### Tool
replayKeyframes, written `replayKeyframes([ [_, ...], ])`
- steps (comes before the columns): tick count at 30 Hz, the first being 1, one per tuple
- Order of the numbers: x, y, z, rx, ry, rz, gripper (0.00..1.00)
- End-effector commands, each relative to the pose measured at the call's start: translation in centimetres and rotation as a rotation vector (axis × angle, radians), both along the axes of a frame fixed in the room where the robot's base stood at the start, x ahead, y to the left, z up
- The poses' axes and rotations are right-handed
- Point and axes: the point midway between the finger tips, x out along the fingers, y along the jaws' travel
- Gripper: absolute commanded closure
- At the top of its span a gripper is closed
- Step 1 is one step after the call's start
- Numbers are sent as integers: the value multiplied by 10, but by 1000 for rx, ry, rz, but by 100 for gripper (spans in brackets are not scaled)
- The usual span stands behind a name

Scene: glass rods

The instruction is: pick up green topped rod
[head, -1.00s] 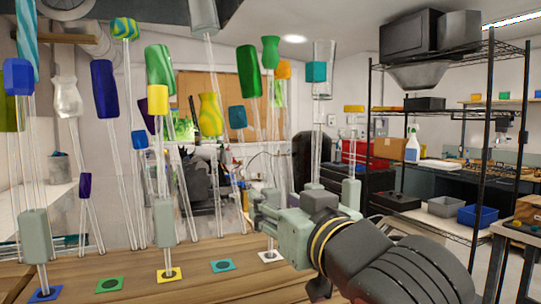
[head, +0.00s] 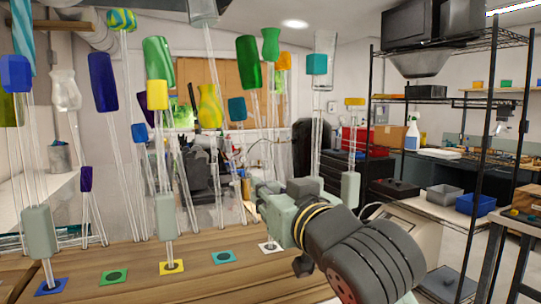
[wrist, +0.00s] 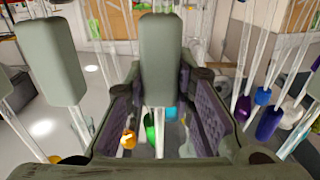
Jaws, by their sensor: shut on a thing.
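Three green tops stand out in the head view: a large one (head: 158,62), a dark green one (head: 248,62) and a vase-shaped one (head: 270,45). Each is on a thin clear rod. My gripper (head: 268,203) is low among the rods, above the white pad (head: 269,247). In the wrist view my gripper (wrist: 160,112) has a clear rod between its purple-lined jaws, with a grey-green sleeve (wrist: 160,55) on it. A green top (wrist: 150,130) and an orange one (wrist: 128,138) show between the jaws. I cannot tell which top the held rod carries.
Sleeved rods with blue (head: 15,75) and yellow (head: 157,95) tops stand left of my gripper. Another sleeved rod (head: 350,188) stands close to its right. Coloured pads lie along the wooden table (head: 140,262). A wire shelf (head: 430,95) is at the right.

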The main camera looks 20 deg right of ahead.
Motion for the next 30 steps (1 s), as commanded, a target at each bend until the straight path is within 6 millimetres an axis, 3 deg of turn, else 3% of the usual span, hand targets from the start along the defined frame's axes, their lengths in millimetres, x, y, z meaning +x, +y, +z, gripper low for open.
replayKeyframes([
  [7,0,0,0,0,0,0,100],
  [20,0,0,2,0,-1,0,100],
  [30,0,1,34,-2,-2,1,100],
])
